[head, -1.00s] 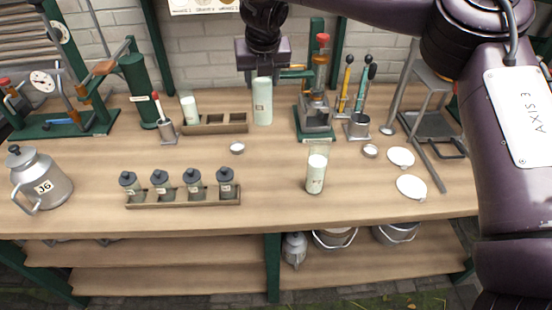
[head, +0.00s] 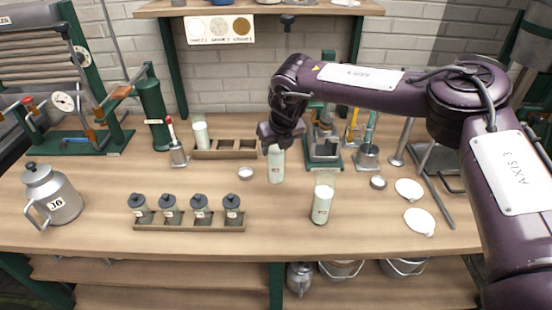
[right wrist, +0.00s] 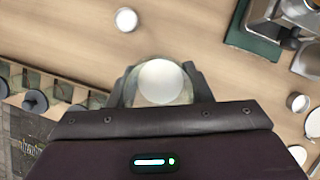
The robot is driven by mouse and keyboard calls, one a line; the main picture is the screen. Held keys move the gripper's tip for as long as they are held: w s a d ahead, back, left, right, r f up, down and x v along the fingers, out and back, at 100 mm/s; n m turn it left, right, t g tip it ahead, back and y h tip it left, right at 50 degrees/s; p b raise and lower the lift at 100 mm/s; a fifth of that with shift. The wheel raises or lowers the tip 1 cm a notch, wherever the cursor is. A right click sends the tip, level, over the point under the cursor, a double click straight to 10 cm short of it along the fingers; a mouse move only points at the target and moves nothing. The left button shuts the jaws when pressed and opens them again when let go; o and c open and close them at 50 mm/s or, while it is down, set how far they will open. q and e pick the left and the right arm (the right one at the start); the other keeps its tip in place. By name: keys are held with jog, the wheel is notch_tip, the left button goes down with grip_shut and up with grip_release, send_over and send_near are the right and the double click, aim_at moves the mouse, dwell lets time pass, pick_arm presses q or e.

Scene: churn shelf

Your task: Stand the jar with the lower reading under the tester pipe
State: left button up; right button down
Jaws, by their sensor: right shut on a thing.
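My right gripper (head: 280,138) points down and is shut on a pale glass jar (head: 276,168), left of the green-based stand (head: 324,150) with glass parts. I cannot tell whether the jar touches the bench. The right wrist view shows its round whitish top (right wrist: 160,82) between the fingers. A second jar (head: 322,204), with a small red mark, stands upright on the bench nearer the front. A third white-filled jar (head: 200,134) stands in the left slot of the back rack (head: 240,156). Readings are too small to make out. I cannot tell which part is the tester pipe. My left gripper is out of view.
A front rack (head: 188,226) holds several dark-lidded pots. A metal can (head: 52,196) stands at the left. Small dishes (head: 245,173) and white discs (head: 419,221) lie about. A metal cup (head: 367,156) holds tools. The bench between the held jar and front rack is clear.

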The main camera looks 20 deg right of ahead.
aim_at(276, 162)
jog(key=shift+f+p, duration=0.45)
jog(key=shift+f, duration=2.4)
jog(key=c, duration=0.7)
grip_release()
